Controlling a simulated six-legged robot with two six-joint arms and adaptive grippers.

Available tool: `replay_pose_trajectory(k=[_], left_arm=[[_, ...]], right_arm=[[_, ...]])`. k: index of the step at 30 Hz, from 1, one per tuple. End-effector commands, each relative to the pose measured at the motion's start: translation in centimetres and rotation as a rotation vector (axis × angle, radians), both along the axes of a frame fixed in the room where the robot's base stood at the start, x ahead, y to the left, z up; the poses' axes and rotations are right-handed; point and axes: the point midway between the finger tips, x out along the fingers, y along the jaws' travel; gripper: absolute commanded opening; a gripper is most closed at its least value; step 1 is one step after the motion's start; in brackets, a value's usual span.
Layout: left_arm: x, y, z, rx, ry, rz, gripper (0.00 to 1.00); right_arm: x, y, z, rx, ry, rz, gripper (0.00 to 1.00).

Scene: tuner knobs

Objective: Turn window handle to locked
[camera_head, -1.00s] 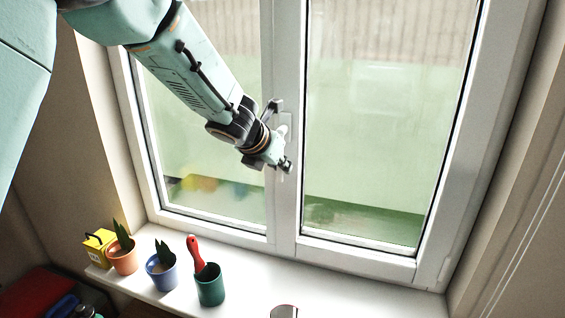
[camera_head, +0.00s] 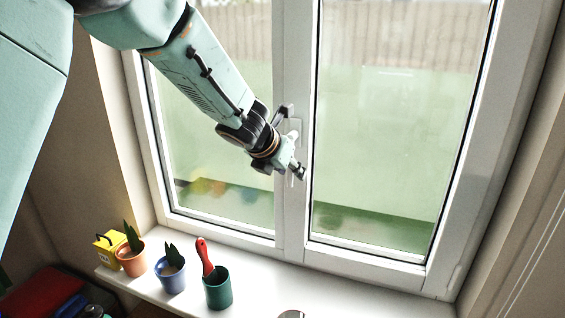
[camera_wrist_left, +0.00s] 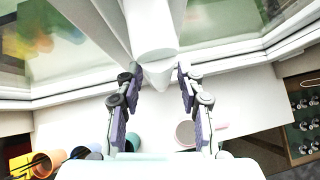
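The white window handle (camera_wrist_left: 155,38) hangs from the middle frame of the window. In the left wrist view its lower end lies between the fingertips of my left gripper (camera_wrist_left: 160,78). The two fingers are apart, one on each side of the handle; I cannot tell whether either touches it. In the head view my left gripper (camera_head: 298,172) is at the middle frame and covers most of the handle. The handle's pale base plate (camera_head: 294,126) shows just above it. My right gripper is in neither view.
The white sill (camera_head: 255,287) runs below the window. On its left stand a yellow box (camera_head: 107,252), an orange plant pot (camera_head: 131,263), a blue plant pot (camera_head: 170,280) and a green pot (camera_head: 218,293) with a red-handled tool (camera_head: 203,256). The sill's middle is mostly clear.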

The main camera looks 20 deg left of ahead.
Motion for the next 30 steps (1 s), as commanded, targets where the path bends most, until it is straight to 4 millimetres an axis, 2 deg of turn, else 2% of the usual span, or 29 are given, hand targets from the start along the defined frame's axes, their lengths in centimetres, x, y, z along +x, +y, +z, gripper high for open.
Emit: replay_pose_trajectory(k=[9, 30], left_arm=[[-2.8, 0.5, 3.0, 0.0, -0.003, -0.001, 0.38], [-6.8, 1.2, 7.0, 0.001, -0.003, -0.001, 0.38]], right_arm=[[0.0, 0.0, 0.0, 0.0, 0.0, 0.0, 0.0], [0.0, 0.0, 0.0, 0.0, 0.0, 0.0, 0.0]])
